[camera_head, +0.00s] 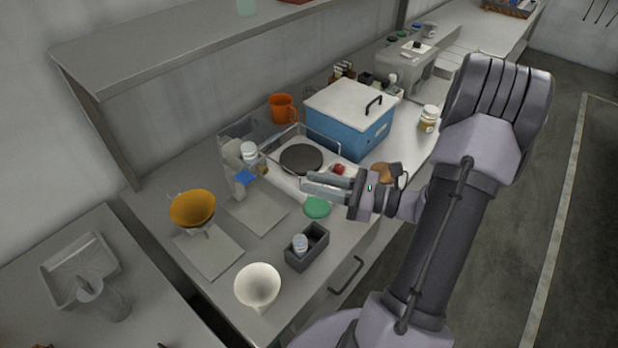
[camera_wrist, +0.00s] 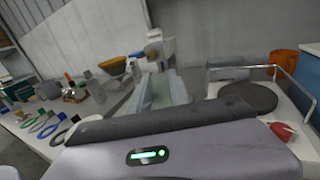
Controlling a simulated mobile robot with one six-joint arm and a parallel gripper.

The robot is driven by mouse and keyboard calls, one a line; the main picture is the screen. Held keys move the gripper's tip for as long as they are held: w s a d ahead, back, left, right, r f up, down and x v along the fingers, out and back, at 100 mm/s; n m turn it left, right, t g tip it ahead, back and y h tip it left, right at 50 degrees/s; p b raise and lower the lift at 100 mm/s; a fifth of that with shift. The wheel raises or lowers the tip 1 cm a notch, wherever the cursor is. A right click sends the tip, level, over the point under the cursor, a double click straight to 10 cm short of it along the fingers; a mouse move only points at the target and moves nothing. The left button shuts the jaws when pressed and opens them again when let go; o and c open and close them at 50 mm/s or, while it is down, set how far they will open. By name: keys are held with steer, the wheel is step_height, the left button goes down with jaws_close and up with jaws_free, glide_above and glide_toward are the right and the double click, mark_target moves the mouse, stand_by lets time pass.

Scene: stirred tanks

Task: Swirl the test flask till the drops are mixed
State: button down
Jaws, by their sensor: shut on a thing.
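My gripper (camera_head: 326,187) is over the front of the bench, with its fingers pointing left. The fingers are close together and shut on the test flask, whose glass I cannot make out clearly. A green rounded shape (camera_head: 316,207) shows just below the fingers; I cannot tell whether it is the flask's contents or a separate thing on the bench. In the wrist view my gripper's grey body (camera_wrist: 180,150) with a green light fills the bottom and hides what lies below. The drops cannot be seen.
A dark round plate (camera_head: 301,158) with a rail around it stands behind my gripper; a small red thing (camera_head: 338,169) is nearby. A blue box (camera_head: 350,125) with a white lid, an orange mug (camera_head: 283,108), a yellow bowl (camera_head: 193,208), a pale funnel (camera_head: 257,286) and a dark holder (camera_head: 307,250) surround the area.

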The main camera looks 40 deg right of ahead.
steer(key=shift+s+d, duration=0.25)
steer(key=shift+d, duration=0.25)
steer(key=shift+s+d, duration=0.2)
steer(key=shift+d, duration=0.3)
steer(key=w, duration=0.1)
steer(key=w+d, duration=0.1)
steer(key=w, duration=0.1)
steer(key=w+d, duration=0.1)
steer(key=w, duration=0.1)
steer(key=shift+d, duration=0.1)
